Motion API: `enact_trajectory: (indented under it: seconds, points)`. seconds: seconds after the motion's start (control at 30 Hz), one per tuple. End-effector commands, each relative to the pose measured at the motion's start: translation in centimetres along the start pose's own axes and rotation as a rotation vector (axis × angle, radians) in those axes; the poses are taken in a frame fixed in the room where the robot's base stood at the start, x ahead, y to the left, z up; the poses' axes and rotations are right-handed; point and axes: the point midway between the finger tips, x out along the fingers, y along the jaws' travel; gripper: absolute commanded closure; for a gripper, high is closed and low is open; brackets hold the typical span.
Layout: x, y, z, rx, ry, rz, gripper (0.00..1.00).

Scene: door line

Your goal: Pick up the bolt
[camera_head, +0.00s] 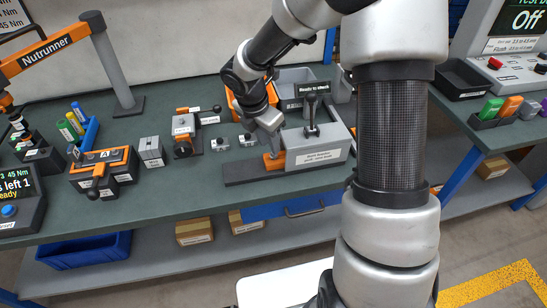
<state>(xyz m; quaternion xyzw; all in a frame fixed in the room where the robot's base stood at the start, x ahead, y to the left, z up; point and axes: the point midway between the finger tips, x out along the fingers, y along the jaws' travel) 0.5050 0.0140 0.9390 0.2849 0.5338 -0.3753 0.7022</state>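My gripper (272,152) is in the middle of the bench, pointing down beside the left end of a grey fixture (318,145) on a dark base plate. A small orange part (274,163) shows right at the fingertips; I cannot tell whether it belongs to the fixture or whether the fingers touch it. The fingers are too small to show whether they are open or shut. I cannot make out a bolt; it may be hidden by my arm or too small. Two small grey labelled blocks (217,142) stand left of the gripper.
An orange-and-black clamp unit (103,172) and a grey block (151,151) stand further left. A black-handled device (183,128) is behind them. The bench front (180,185) is clear.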

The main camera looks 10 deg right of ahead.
Motion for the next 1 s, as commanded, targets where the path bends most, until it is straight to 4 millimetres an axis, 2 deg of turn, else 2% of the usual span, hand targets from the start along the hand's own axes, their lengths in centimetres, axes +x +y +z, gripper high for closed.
enact_trajectory:
  seconds: [0.23,0.5,0.77,0.93,1.0]
  points:
    - [1.5,0.1,0.1,0.0,0.002,0.0,0.72]
    - [5.4,0.3,0.4,0.0,0.001,0.0,0.72]
    - [5.6,0.4,0.5,0.001,0.0,0.001,0.72]
    - [5.6,0.4,0.5,0.001,0.0,0.001,1.0]
    - [5.6,0.4,0.5,0.001,-0.001,0.001,1.0]
